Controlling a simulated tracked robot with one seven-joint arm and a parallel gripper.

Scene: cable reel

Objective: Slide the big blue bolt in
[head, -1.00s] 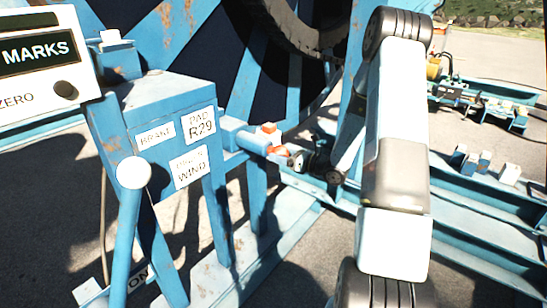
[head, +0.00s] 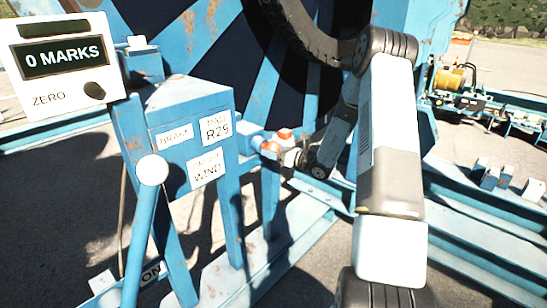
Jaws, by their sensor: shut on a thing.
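The big blue bolt (head: 252,143) lies roughly level in its blue housing, just right of the label stand. Its orange end (head: 270,148) shows at the right. My gripper (head: 282,153) reaches in from the right and is shut on that orange end. The fingertips are small and partly hidden in the head view. An orange-topped knob (head: 285,134) stands just above and behind the gripper. How deep the bolt sits in its housing is hard to tell.
The blue stand (head: 190,105) carries BRAKE, R29 and WIND labels. A white-knobbed lever (head: 152,170) stands in front. The counter box (head: 62,57) reads 0 MARKS. The large reel (head: 215,50) fills the back. Blue rails (head: 470,205) run along the right.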

